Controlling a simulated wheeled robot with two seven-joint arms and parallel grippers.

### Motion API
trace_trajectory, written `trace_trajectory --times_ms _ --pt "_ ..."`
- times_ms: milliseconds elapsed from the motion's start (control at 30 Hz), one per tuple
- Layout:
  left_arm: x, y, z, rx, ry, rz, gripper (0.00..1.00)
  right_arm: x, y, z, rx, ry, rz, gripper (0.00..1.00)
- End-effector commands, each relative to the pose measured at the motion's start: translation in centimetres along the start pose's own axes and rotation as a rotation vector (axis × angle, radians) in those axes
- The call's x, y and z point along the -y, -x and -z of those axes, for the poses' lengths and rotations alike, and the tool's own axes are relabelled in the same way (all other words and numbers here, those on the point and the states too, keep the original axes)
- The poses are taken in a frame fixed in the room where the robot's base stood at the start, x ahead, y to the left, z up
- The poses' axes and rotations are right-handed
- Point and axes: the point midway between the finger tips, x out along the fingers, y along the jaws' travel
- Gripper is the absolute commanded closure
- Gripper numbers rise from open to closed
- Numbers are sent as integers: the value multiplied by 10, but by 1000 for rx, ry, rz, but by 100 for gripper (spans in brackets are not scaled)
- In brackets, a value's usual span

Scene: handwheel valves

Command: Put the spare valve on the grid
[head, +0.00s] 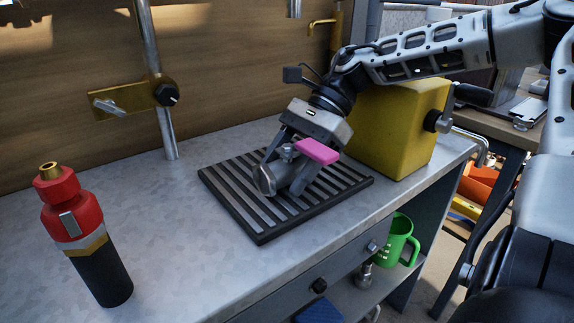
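The spare valve (266,180) has a grey metal body and a pink handle (317,151). It is at the black slatted grid (225,190) on the workbench, over the grid's middle. I cannot tell whether it touches the slats or hangs just above them. My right gripper (286,168) comes down from the upper right, tilted, with its fingers on either side of the valve, and looks shut on it. The fingers and the handle hide part of the valve. My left gripper is not in view.
A yellow box with a crank (395,125) stands close behind and right of the grid. A red and black torch-like bottle (85,235) stands at front left. A pipe with a valve (165,95) rises behind. A green mug (396,238) sits on the shelf below.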

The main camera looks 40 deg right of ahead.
Motion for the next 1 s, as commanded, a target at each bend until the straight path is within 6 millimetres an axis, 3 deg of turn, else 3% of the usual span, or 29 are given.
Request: trace_trajectory --times_ms 233,633,1000 --pt "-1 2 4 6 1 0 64 1 9 -4 1 0 3 35" --pt "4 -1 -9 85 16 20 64 1 70 -4 2 0 3 35" --pt "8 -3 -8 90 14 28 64 0 77 -2 0 -1 0 35"
